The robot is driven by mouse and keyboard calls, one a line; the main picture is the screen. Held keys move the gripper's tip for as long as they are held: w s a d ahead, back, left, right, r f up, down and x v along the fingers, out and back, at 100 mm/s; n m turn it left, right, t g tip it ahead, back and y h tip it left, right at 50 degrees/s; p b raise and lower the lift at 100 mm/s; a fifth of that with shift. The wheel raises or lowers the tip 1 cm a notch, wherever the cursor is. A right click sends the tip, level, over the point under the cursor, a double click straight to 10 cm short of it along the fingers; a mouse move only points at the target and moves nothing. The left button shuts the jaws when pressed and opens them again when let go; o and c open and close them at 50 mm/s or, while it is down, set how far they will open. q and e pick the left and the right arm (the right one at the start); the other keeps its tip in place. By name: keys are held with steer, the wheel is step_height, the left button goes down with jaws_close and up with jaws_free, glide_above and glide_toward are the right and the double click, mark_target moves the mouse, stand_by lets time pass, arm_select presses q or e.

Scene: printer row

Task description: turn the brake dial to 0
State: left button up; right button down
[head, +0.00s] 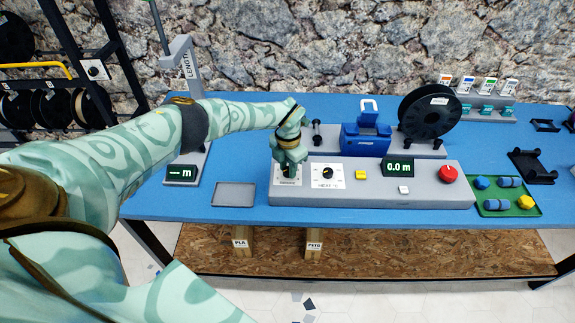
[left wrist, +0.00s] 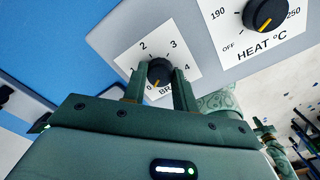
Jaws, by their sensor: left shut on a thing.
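The brake dial (left wrist: 159,72) is a black knob on a white plate (left wrist: 126,60) marked 0 to 4, set in the grey control panel (head: 365,183). My left gripper (left wrist: 158,88) is shut on the knob, with one finger on each side. In the head view my left gripper (head: 289,160) comes down over the dial and hides the knob; part of the brake plate (head: 288,182) shows below it. In the left wrist view the small orange mark on the knob appears to point toward the 0, though the fingers crowd it. My right gripper is out of view.
The heat dial (head: 326,173) stands close beside the brake dial on the right. Further right are a yellow button (head: 361,175), a display (head: 398,167) reading 0.0 m and a red knob (head: 448,174). A black spool (head: 430,112) stands behind. A grey tray (head: 235,195) lies left.

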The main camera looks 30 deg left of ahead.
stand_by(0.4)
arm_select(q)
steer(key=o, duration=1)
steer(key=shift+r, duration=0.1)
step_height(320, 180, up, 16)
steer(key=p, duration=0.4)
steer(key=shift+p, duration=0.3)
